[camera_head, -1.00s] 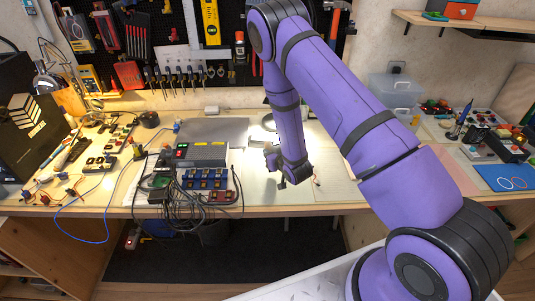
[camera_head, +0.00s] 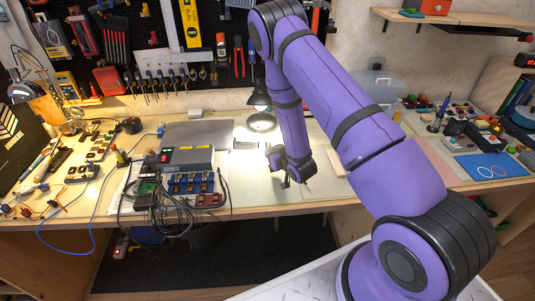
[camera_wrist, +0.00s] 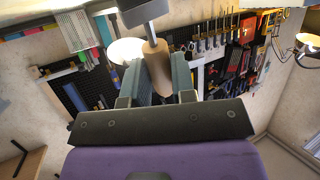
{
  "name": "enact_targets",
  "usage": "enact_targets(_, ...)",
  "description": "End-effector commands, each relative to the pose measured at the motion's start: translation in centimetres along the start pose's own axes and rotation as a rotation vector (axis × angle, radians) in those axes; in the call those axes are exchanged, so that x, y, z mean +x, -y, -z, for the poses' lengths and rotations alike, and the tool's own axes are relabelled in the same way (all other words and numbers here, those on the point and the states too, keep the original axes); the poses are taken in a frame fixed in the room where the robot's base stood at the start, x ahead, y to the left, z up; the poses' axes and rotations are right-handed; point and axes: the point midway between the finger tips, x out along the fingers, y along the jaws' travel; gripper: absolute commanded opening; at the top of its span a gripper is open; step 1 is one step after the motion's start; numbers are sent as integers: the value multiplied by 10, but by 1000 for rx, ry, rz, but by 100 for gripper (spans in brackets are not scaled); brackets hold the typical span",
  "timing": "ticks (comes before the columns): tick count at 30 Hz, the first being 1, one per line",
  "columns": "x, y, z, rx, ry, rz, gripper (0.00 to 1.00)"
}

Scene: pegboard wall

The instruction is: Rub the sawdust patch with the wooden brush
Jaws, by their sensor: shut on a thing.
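My gripper (camera_head: 285,183) hangs low over the front middle of the workbench (camera_head: 240,205), just right of the grey box with blue modules. In the wrist view my gripper (camera_wrist: 157,75) is shut on the tan wooden handle of the brush (camera_wrist: 157,68). A thin grey rod joins the handle to a dark block (camera_wrist: 142,12) at the top edge. In the head view the brush is too small to make out, showing only as a dark tip under the fingers. I cannot make out the sawdust patch, or whether the brush touches the bench.
The box with blue modules (camera_head: 192,183) and black cables stand left of my gripper. A black lamp (camera_head: 260,97) stands behind it. A clear bin (camera_head: 372,88) and blue mat (camera_head: 490,165) are to the right. A tool pegboard (camera_head: 140,30) covers the wall.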

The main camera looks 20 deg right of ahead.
Motion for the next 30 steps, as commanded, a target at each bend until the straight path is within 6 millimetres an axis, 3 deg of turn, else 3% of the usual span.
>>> enact_targets(30,-19,-46,-9,1,2,0,1)
